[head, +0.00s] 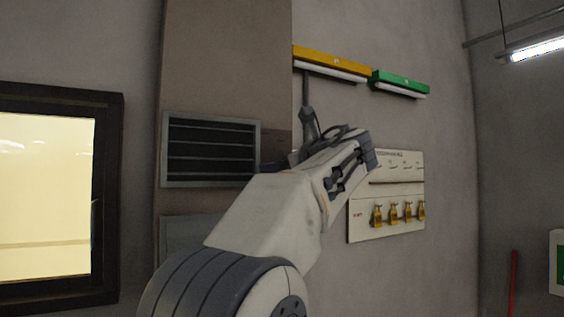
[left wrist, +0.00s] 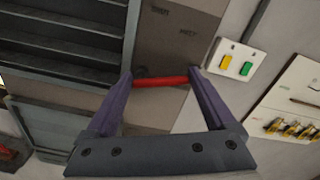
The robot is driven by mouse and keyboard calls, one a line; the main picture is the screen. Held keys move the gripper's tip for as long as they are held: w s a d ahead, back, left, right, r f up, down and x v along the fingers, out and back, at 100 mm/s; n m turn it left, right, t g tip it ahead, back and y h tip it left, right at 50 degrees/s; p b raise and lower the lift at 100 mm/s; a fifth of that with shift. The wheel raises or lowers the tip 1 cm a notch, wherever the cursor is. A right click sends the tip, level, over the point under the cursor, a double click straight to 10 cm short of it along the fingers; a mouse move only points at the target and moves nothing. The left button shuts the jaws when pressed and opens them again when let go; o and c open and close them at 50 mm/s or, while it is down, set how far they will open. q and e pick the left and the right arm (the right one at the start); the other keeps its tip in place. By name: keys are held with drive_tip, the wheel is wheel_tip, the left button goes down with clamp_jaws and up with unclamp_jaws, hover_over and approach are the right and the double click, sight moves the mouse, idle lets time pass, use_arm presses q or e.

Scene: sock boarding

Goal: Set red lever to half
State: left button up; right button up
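The red lever (left wrist: 162,81) shows in the left wrist view as a short red bar lying nearly level, in front of the lower part of a brown panel (left wrist: 172,45). Small dark lettering is on the panel above it, too blurred to read surely. My left gripper (left wrist: 161,73) is open, its two purple fingers wide apart, with the red bar across the gap near the fingertips. I cannot tell if they touch it. In the head view my left gripper (head: 272,167) is mostly hidden by its own wrist, and the lever is hidden. My right gripper is not in view.
A louvred vent (head: 210,150) is left of the arm. A white board with several yellow padlocks (head: 394,213) hangs to the right. A plate with yellow and green switches (left wrist: 235,60) is right of the lever. Yellow (head: 330,62) and green (head: 400,83) light bars are above.

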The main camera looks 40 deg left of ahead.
use_arm(q)
drive_tip(key=shift+n, duration=0.4)
drive_tip(key=shift+s+r+n+b, duration=0.15)
drive_tip(key=shift+n+b, duration=0.1)
drive_tip(key=shift+n, duration=0.35)
drive_tip(key=shift+s+r+n+b, duration=0.15)
drive_tip(key=shift+n+b, duration=0.1)
drive_tip(key=shift+n, duration=0.35)
drive_tip(key=shift+s+a+r+n+b, duration=0.15)
drive_tip(key=shift+n+b, duration=0.1)
drive_tip(key=shift+n, duration=0.65)
drive_tip(key=shift+s+a+r+n+b, duration=0.1)
drive_tip(key=shift+r+n+b, duration=0.1)
drive_tip(key=shift+n, duration=0.7)
drive_tip(key=o, duration=1.1)
drive_tip(key=shift+d, duration=0.1)
